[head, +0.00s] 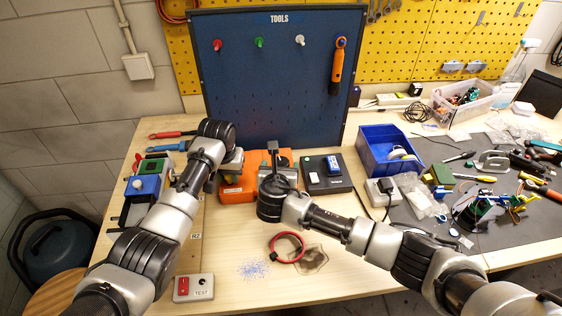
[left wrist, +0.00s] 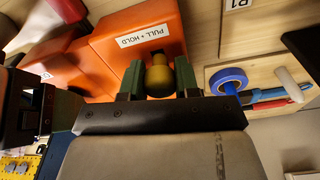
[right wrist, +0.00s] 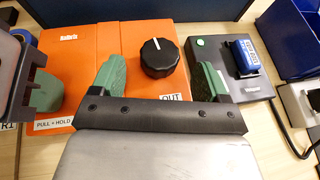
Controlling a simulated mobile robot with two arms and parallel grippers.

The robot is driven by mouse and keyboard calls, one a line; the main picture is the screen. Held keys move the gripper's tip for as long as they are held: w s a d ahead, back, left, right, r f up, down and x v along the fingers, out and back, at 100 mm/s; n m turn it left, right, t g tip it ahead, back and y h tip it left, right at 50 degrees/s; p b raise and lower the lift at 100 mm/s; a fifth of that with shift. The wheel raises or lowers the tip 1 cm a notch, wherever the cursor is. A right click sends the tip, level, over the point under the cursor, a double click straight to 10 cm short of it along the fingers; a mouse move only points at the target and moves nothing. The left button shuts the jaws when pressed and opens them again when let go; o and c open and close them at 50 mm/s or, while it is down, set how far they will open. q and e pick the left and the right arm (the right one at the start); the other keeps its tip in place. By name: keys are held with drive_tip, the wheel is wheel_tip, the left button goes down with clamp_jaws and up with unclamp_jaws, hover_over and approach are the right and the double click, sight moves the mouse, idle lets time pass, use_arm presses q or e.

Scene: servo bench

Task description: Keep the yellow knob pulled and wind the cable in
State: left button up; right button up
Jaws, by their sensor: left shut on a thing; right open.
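The orange box (head: 238,190) stands on the bench below the tool board. My left gripper (left wrist: 158,72) is shut on the yellow knob (left wrist: 159,83), beside the "PULL + HOLD" label. My right gripper (right wrist: 160,72) is open above the box. A black round knob (right wrist: 158,58) with a white line shows between its green fingers, apart from both. An "OUT" label (right wrist: 172,97) is just below that knob.
A black box (head: 314,187) with a blue block stands right of the orange box. A blue bin (head: 372,160) is further right. A red-switch "TEST" box (head: 194,287) lies at the front left. A cluttered grey mat (head: 480,225) covers the right.

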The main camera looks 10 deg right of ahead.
sight(281, 163)
drive_tip(key=shift+x, duration=2.35)
